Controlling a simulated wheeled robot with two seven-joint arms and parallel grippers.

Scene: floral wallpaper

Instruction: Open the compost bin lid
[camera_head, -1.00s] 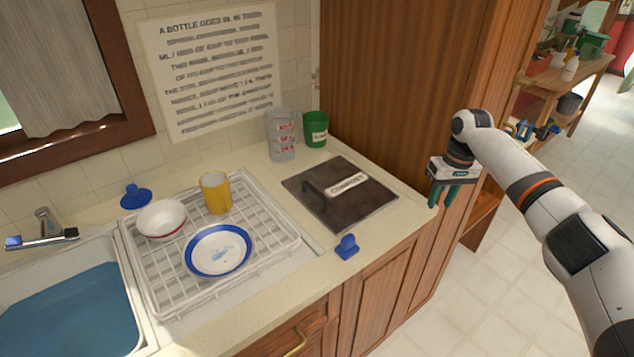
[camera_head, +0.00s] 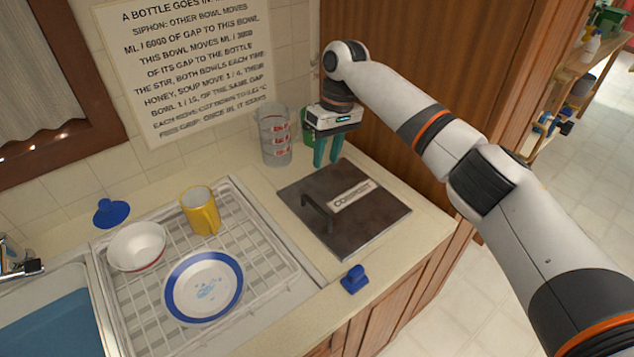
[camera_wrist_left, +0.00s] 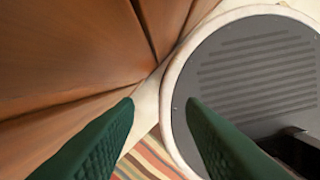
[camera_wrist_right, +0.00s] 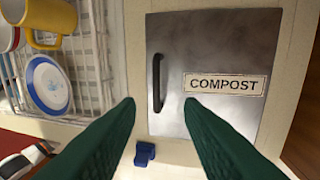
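The compost bin lid (camera_head: 365,222) is a dark square plate set flat in the counter, closed, with a label reading COMPOST. A dark bar handle (camera_head: 318,214) stands on its left part; it also shows in the right wrist view (camera_wrist_right: 157,83). My right gripper (camera_head: 328,163) has green fingers pointing down, above the lid's far edge. Its fingers are apart with nothing between them, and it does not touch the handle. My left gripper (camera_wrist_left: 160,105) shows only in the left wrist view, open and empty, facing my grey round base and brown cabinet fronts.
A white dish rack (camera_head: 262,270) left of the lid holds a yellow mug (camera_head: 201,212), a white bowl (camera_head: 136,247) and a blue-rimmed plate (camera_head: 204,287). Clear measuring cups (camera_head: 274,137) and a green cup (camera_head: 307,128) stand behind. A blue object (camera_head: 354,279) lies in front.

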